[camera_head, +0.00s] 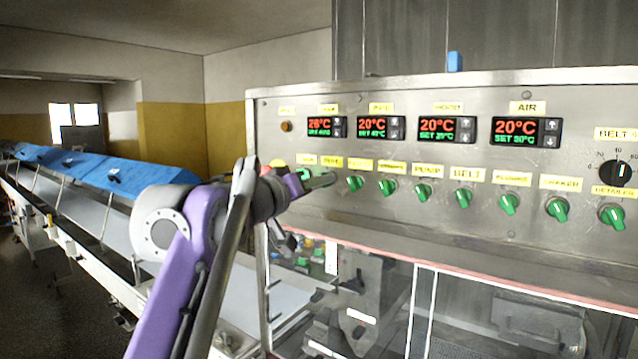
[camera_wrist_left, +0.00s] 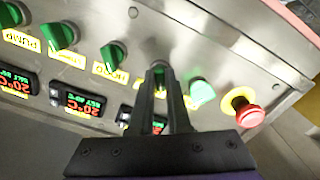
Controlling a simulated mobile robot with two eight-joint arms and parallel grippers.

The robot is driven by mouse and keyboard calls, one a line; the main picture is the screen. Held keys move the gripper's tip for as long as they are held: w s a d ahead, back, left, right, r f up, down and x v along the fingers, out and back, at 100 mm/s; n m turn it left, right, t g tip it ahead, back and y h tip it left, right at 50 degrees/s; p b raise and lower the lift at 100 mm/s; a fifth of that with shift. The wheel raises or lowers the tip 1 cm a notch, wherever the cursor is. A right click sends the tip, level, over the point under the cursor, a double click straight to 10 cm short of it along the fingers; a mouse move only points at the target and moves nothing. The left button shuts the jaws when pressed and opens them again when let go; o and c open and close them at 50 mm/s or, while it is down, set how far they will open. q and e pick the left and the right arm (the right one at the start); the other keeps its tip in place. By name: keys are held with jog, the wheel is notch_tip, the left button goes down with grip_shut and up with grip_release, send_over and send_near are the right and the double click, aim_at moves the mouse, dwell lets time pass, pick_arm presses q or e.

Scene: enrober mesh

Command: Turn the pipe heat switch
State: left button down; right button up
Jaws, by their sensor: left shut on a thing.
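The grey control panel (camera_head: 460,235) carries a row of green knob switches under yellow labels. My left gripper (camera_head: 328,180) reaches in from the left and is at the second switch from the left, with its fingers closed on it. In the left wrist view the fingers (camera_wrist_left: 160,80) are around this pipe heat switch (camera_wrist_left: 158,66), and they hide most of its knob. Its label is too small and covered to read clearly. A bright green switch (camera_wrist_left: 202,93) is on one side of it and a dark green knob (camera_wrist_left: 114,54) on the other. My right gripper is not in view.
A red emergency button (camera_wrist_left: 250,114) on a yellow base is near the panel's end. Red and green temperature displays (camera_head: 437,130) sit above the switches, and a black dial (camera_head: 615,173) is at the far right. A conveyor with blue covers (camera_head: 85,170) runs along the left.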

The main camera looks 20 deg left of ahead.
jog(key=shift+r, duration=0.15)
pick_arm(q)
jog(key=m+p, duration=0.2)
jog(key=m, duration=0.9)
jog(key=shift+a+r+m, duration=0.1)
jog(key=shift+m, duration=0.2)
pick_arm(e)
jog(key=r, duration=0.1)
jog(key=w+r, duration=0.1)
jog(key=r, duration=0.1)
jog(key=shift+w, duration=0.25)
pick_arm(q)
jog(key=c, duration=0.9)
grip_release()
jog(key=shift+w, duration=0.1)
